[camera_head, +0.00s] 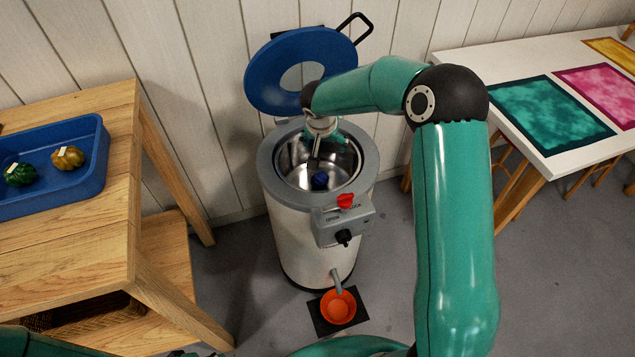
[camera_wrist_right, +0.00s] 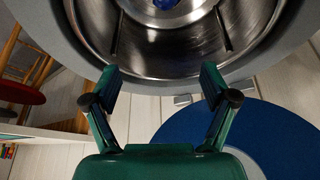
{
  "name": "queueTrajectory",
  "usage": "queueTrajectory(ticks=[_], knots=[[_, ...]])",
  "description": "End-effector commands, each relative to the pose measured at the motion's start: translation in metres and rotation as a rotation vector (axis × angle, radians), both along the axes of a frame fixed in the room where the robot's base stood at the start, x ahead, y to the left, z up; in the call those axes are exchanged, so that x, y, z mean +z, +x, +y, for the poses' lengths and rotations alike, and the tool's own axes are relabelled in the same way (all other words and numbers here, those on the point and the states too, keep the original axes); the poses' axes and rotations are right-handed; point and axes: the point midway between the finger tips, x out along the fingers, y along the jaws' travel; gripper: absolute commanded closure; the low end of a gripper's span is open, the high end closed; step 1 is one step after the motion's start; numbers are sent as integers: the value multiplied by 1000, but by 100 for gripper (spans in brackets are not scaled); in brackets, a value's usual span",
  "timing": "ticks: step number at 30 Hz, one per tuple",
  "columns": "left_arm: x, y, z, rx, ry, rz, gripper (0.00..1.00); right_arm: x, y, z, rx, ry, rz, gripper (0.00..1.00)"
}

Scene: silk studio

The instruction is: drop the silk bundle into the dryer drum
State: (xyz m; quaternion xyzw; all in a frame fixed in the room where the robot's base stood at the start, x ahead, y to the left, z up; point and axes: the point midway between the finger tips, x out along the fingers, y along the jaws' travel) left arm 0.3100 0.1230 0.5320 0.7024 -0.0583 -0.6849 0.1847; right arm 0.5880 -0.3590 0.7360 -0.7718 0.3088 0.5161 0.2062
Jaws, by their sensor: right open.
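The dryer (camera_head: 318,235) is a pale cylinder with a grey rim, and its steel drum (camera_head: 291,171) is open at the top. A dark blue silk bundle (camera_head: 320,180) lies inside the drum; part of it shows at the top edge of the right wrist view (camera_wrist_right: 155,3). My right gripper (camera_head: 316,160) is over the drum mouth, its fingers apart and empty in the right wrist view (camera_wrist_right: 161,85). It is apart from the bundle. My left gripper is not seen.
The round blue lid (camera_head: 262,85) stands raised behind the drum. A blue tray (camera_head: 92,165) with green and yellow bundles is on the wooden table (camera_head: 95,240) at left. A white table (camera_head: 555,165) with dyed cloths is at right. An orange bowl (camera_head: 338,307) sits below the spout.

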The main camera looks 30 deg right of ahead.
Motion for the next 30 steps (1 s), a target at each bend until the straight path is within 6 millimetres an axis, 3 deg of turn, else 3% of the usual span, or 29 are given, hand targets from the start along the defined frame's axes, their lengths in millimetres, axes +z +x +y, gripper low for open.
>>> queueTrajectory(ticks=[11, 24, 30], knots=[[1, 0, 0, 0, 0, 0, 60, 11, -2, 3, 0, 0, -1, 15], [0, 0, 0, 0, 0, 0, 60, 85, -24, 25, 2, 0, -3, 15], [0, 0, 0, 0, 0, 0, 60, 106, -31, 31, 2, -1, -1, 15]])
